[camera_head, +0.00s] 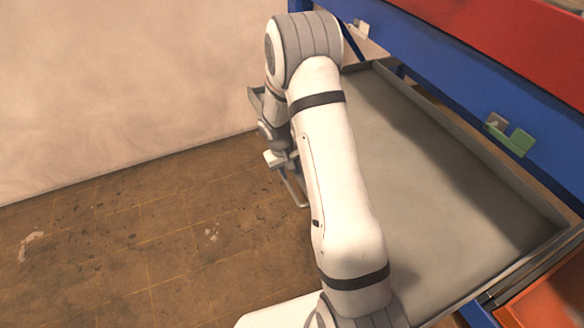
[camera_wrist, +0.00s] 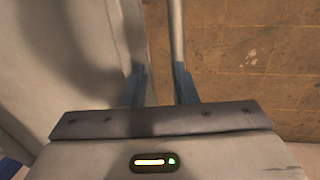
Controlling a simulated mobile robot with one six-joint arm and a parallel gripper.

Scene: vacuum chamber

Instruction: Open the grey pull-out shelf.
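The grey pull-out shelf (camera_head: 430,185) stands drawn out from the blue frame, its flat tray bare and its low rim showing. My arm crosses over it and hides part of its left and front side. A pale bar handle (camera_head: 294,190) shows at the shelf's front, beside my gripper (camera_head: 281,160). In the wrist view the handle bar (camera_wrist: 176,32) runs down to the right finger of my gripper (camera_wrist: 161,84). The two blue fingers are apart, with a gap between them. The shelf's front wall (camera_wrist: 128,40) lies close by the left finger.
A blue beam (camera_head: 470,75) with a green latch (camera_head: 520,142) runs above the shelf, under a red surface (camera_head: 500,35). An orange-red surface (camera_head: 550,300) lies at the lower right. The brown floor (camera_head: 150,230) is open on the left, up to a pale wall (camera_head: 120,90).

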